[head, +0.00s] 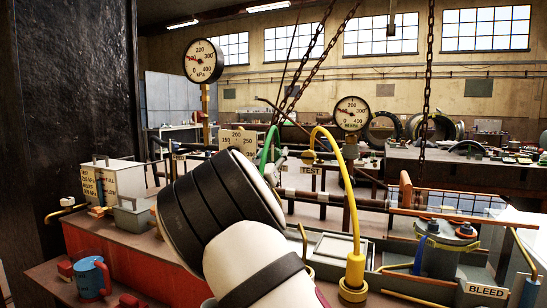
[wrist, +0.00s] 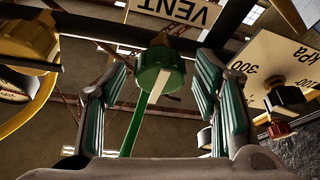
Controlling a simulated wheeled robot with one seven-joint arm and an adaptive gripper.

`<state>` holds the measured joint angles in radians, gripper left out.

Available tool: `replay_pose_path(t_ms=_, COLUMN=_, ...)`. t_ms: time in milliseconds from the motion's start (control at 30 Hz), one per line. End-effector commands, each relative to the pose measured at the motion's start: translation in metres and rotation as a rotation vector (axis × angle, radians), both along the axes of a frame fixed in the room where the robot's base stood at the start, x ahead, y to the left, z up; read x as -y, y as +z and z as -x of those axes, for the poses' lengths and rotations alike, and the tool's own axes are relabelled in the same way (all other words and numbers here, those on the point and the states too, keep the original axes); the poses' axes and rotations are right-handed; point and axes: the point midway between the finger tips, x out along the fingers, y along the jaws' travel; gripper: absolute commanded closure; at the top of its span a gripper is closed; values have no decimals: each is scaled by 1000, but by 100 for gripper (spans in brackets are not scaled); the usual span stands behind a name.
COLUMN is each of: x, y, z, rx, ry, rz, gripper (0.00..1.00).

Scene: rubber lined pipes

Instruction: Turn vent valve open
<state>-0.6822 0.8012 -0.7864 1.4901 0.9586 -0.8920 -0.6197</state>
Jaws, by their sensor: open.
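The vent valve shows in the wrist view as a green round knob (wrist: 151,80) with a pale pointer bar, under an upside-down VENT sign (wrist: 175,10). My gripper (wrist: 163,70) is open, with its green-padded fingers on either side of the knob. Gaps show between the knob and both fingers, so it looks untouched. In the head view my arm covers the vent valve and most of my gripper. A green hose (head: 266,150) rises behind my arm there.
A yellow knob (wrist: 28,42) is left of the fingers and a gauge plate (wrist: 270,65) is right. In the head view, a yellow hose (head: 351,200), a TEST sign (head: 311,170) and a BLEED sign (head: 486,289) stand right of my arm. Chains (head: 427,60) hang behind.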

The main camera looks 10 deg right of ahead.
Motion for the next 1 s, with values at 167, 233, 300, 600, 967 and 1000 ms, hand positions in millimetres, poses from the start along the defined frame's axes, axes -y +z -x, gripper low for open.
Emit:
replay_pose_path(t_ms=167, x=4, y=3, z=-8, rx=-1, ry=1, rz=1, gripper=45)
replay_pose_path(t_ms=233, x=5, y=4, z=-9, rx=-1, ry=1, rz=1, gripper=45)
replay_pose_path(t_ms=300, x=5, y=4, z=-9, rx=-1, ry=0, rz=2, gripper=45)
replay_pose_path(t_ms=600, x=5, y=4, z=-8, rx=-1, ry=1, rz=1, gripper=83)
replay_pose_path(t_ms=967, x=5, y=4, z=-8, rx=-18, ry=0, rz=25, gripper=93)
replay_pose_path(t_ms=1000, x=5, y=4, z=-8, rx=-25, ry=0, rz=34, gripper=93)
